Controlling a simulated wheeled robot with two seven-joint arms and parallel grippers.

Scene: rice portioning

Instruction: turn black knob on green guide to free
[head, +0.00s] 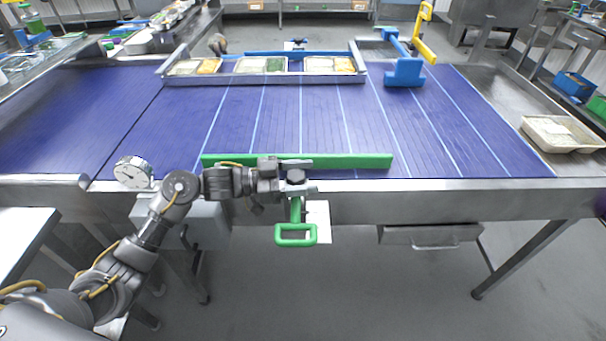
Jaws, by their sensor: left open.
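The green guide (350,161) is a long bar along the near edge of the blue conveyor. A green arm with a loop handle (296,240) hangs from it over the front edge. My left gripper (300,175) is at the guide's mount, just above the handle, with its fingers open. A small dark piece, which looks like the black knob (295,176), shows between the fingers. I cannot tell whether they touch it, nor which way the knob is turned. The gripper and wrist hide part of the guide and mount. My right gripper is not in view.
A round gauge (133,172) stands at the conveyor's near left edge. Trays of food (262,66) sit in a metal frame at the far side, near a blue guide block (404,73). A white tray (562,133) is at right. The middle of the blue belt (290,115) is clear.

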